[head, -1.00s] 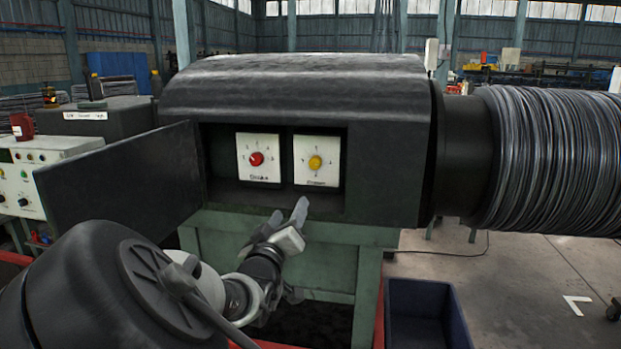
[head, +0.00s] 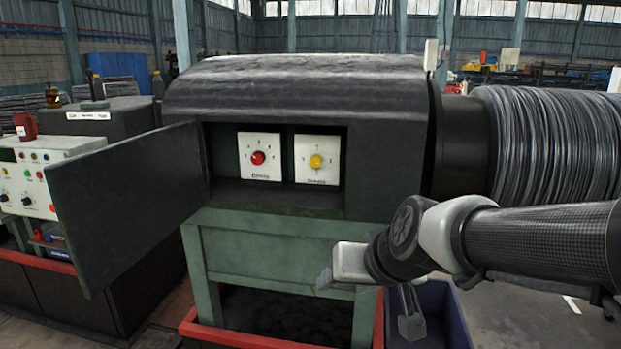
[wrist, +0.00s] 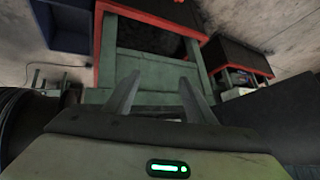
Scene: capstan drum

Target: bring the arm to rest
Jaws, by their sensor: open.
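My arm reaches in from the right in the head view and ends in front of the green stand. My gripper (head: 408,318) hangs low near the blue bin, clear of the cabinet; its fingers are partly hidden there. In the wrist view my gripper (wrist: 160,79) shows two fingers apart with nothing between them. The black cabinet (head: 300,95) has its door (head: 130,200) swung open to the left. Inside are a red knob (head: 258,158) and a yellow knob (head: 316,161) on white plates, both untouched.
A green stand (head: 270,240) with a red base carries the cabinet. A dark blue bin (head: 445,305) sits behind my gripper. The wire drum (head: 550,140) is above my arm at right. A control panel (head: 35,175) stands at left. Floor shows at lower right.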

